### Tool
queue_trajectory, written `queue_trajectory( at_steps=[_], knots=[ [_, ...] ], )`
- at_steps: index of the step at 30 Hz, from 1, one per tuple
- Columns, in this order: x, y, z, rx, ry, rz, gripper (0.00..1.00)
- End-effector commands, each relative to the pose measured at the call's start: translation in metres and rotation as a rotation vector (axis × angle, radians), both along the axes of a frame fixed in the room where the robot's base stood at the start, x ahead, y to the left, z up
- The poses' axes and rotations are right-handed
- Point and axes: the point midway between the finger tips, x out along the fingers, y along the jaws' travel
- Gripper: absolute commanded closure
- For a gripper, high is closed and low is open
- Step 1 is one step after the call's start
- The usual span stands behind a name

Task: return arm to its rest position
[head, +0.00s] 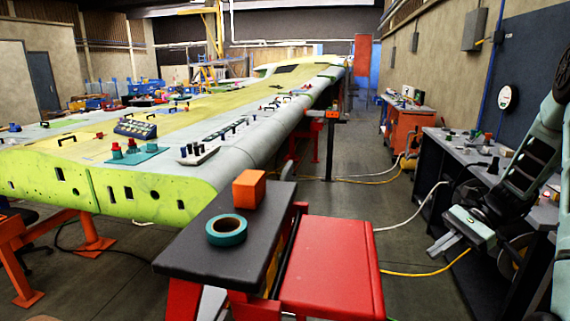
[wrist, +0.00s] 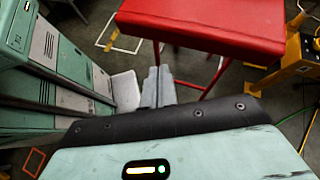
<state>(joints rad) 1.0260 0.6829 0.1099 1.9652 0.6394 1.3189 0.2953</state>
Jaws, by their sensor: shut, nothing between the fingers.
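My gripper (head: 444,244) hangs at the right side of the head view, at the lower end of my arm, in front of the dark workbench. Its two fingers are together with nothing between them. In the wrist view, my gripper (wrist: 158,86) points away from the camera, its grey fingers side by side, over the floor and just short of the red stool-like table. The gripper touches nothing that I can see.
A red table (head: 332,268) and a black-topped stand (head: 215,240) with teal tape (head: 227,230) and an orange block (head: 249,189) stand in front. The wing (head: 130,178) fills the left. A workbench (head: 470,150) stands right. Cables cross the open aisle floor.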

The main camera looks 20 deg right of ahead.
Motion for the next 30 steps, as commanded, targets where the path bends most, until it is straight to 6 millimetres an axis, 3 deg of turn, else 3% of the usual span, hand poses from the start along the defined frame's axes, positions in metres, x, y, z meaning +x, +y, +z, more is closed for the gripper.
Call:
queue_trajectory(
  at_steps=[4,8,12,18,24,30],
  knots=[
    [0.019,0.066,0.000,-0.108,-0.046,0.246,1.00],
    [0.022,0.137,0.000,-0.225,-0.119,0.524,1.00],
    [0.010,0.207,-0.002,-0.347,-0.231,0.828,1.00],
    [-0.028,0.290,-0.008,-0.496,-0.444,1.260,1.00],
    [-0.081,0.351,-0.016,-0.608,-0.717,1.672,1.00],
    [-0.123,0.381,-0.022,-0.664,-0.961,1.956,1.00]
  ],
)
